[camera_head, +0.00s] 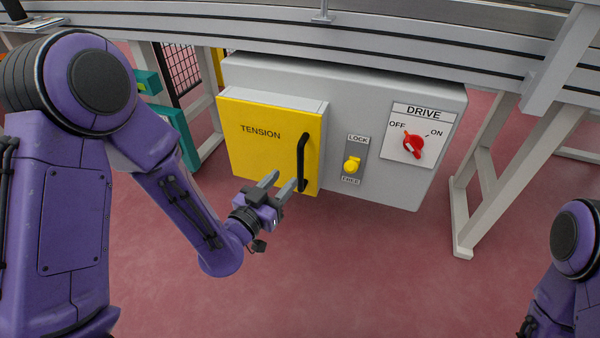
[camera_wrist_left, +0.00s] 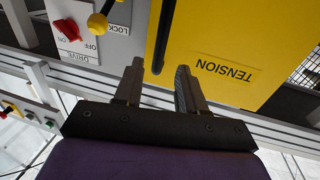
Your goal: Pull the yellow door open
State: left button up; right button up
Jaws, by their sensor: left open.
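The yellow door (camera_head: 262,158), marked TENSION, looks shut on the front of a grey cabinet. It also fills much of the left wrist view (camera_wrist_left: 205,40), upside down. Its black bar handle (camera_head: 302,160) stands upright near the door's right edge. My left gripper (camera_head: 281,182) is open and empty in front of the door's lower right part, beside the handle's lower end. In the left wrist view the handle (camera_wrist_left: 165,35) runs down toward the gap between the open fingers (camera_wrist_left: 160,68). I cannot tell how far the fingertips are from it. My right gripper is out of view.
Right of the door are a yellow LOCK/FREE knob (camera_head: 352,165) and a red DRIVE switch (camera_head: 413,145) pointing toward OFF. A grey rail (camera_head: 400,50) crosses above the cabinet, with a leg (camera_head: 470,190) on the right. The red floor in front is clear.

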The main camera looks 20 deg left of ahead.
aim_at(299, 162)
pick_arm(q)
jog(key=b+x, duration=0.2)
jog(key=x, duration=0.6)
jog(key=shift+w, duration=0.2)
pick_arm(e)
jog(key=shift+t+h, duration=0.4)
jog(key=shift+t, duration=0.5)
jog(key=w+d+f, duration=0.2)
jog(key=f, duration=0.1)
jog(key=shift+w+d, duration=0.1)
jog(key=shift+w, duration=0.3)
pick_arm(q)
jog(key=shift+w+d, duration=0.1)
jog(key=shift+w, duration=0.3)
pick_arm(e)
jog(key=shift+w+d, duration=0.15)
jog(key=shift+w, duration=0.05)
pick_arm(q)
grip_shut()
